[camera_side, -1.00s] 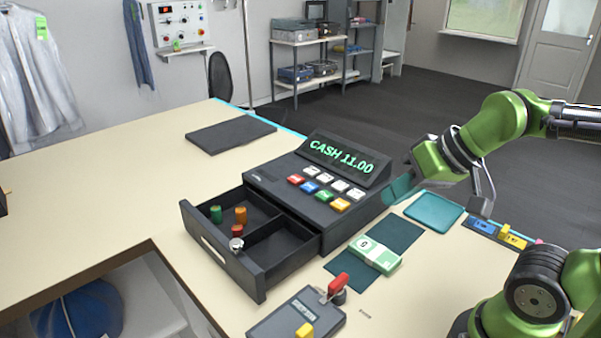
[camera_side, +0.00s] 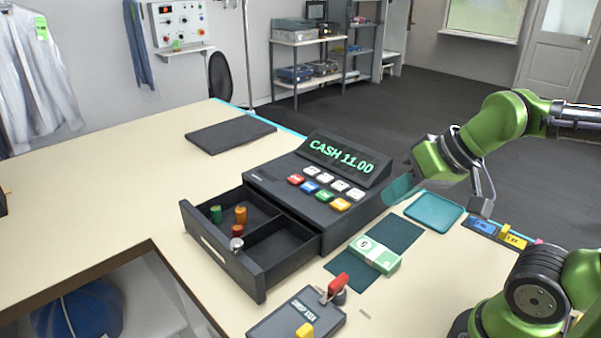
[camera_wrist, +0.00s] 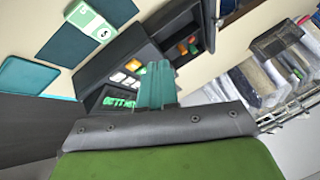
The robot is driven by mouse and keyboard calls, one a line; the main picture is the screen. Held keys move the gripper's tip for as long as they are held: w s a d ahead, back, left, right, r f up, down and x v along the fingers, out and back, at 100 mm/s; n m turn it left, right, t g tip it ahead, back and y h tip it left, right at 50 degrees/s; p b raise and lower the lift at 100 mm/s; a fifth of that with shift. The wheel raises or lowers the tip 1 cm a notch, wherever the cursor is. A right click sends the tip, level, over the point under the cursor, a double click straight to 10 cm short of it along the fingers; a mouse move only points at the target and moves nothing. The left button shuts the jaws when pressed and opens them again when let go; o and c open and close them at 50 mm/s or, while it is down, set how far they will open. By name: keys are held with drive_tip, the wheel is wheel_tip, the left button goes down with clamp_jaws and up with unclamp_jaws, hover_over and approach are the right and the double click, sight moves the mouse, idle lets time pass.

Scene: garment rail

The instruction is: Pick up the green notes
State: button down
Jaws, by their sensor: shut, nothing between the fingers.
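The green notes (camera_side: 375,256) are a small banded green and white stack lying flat on the counter to the right of the cash register. Dark teal matting (camera_side: 393,234) shows on both sides of them. They also show at the top of the wrist view (camera_wrist: 90,20). My gripper (camera_side: 400,189) hangs in the air right of the register's display, above and behind the notes and well apart from them. Its teal fingers (camera_wrist: 155,86) are shut and empty. In the wrist view they cover part of the register.
The cash register (camera_side: 322,185) has its drawer (camera_side: 225,249) pulled out, with several coloured items inside. A card terminal (camera_side: 297,318) with a red piece (camera_side: 338,284) stands in front of the notes. A teal tray (camera_side: 434,212) lies behind them. The counter right of the notes is clear.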

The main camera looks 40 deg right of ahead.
drive_tip(key=c, duration=1.8)
unclamp_jaws()
drive_tip(key=o, duration=1.6)
drive_tip(key=shift+o, duration=0.2)
drive_tip(key=n+g+h, duration=0.2)
drive_tip(key=n+g, duration=0.2)
drive_tip(key=g, duration=0.3)
hover_over(377, 252)
wheel_tip(377, 252, down, 7)
wheel_tip(377, 252, down, 17)
drive_tip(key=shift+r, duration=0.15)
